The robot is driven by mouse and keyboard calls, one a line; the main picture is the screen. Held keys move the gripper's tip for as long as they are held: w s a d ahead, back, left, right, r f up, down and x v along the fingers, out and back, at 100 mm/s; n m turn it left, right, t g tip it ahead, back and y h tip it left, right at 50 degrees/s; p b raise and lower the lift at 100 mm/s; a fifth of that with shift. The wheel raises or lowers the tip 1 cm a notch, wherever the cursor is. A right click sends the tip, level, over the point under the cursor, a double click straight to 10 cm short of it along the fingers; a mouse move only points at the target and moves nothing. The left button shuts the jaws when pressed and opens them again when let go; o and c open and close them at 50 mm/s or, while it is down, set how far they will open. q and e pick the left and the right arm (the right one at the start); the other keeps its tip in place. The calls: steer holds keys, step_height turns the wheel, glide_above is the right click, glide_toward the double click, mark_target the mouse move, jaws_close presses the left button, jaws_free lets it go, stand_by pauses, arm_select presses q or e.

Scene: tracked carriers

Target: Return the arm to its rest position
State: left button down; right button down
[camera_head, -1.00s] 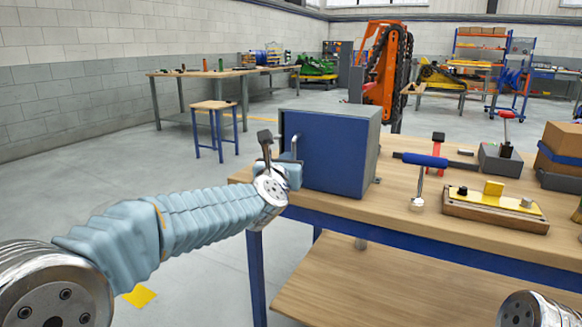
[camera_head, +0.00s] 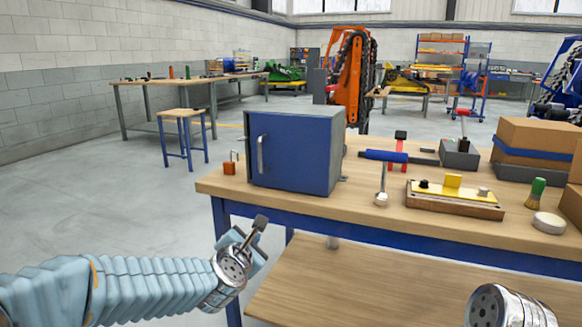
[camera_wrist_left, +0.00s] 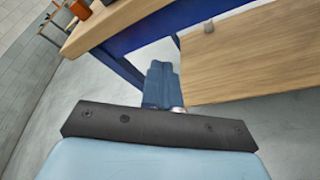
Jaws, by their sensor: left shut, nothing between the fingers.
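My left gripper (camera_head: 257,226) is in front of the near left corner of the workbench, below the tabletop and apart from it. Its fingers are shut with nothing between them, and they show from above in the left wrist view (camera_wrist_left: 162,84). My left arm reaches in from the lower left in its pale blue sleeve. Of my right arm only a metal end piece shows at the bottom right of the head view; its gripper is out of view.
The workbench tabletop (camera_head: 330,211) carries a blue cabinet (camera_head: 298,152) with its door closed, a red padlock (camera_head: 230,166), a blue-handled tool (camera_head: 385,157), a yellow-topped fixture (camera_head: 455,197) and boxes (camera_head: 535,142). A lower shelf (camera_head: 350,283) juts below.

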arm_select(q)
steer(key=s+a+f+m+g, duration=0.1)
steer(key=s+f+m+g, duration=0.3)
steer(key=f, duration=0.6)
steer(key=s+f+m+g, duration=0.1)
steer(key=f+m, duration=0.4)
steer(key=f, duration=0.5)
steer(key=s+a+f+m+g, duration=0.1)
steer(key=s+f+m+g, duration=0.3)
steer(key=f, duration=0.6)
steer(key=s+d+f+m+g+h, duration=0.1)
steer(key=s+f+m+g, duration=0.1)
steer(key=s+f+m, duration=0.4)
steer(key=s+d+f+m+g+h, duration=0.1)
steer(key=s+f+m+g, duration=0.2)
steer(key=s+f, duration=0.6)
steer(key=s+m, duration=0.2)
steer(key=s, duration=0.2)
steer(key=shift+s+m+h+p, duration=0.25)
steer(key=shift+m+h+p, duration=0.1)
steer(key=shift+m+h, duration=0.05)
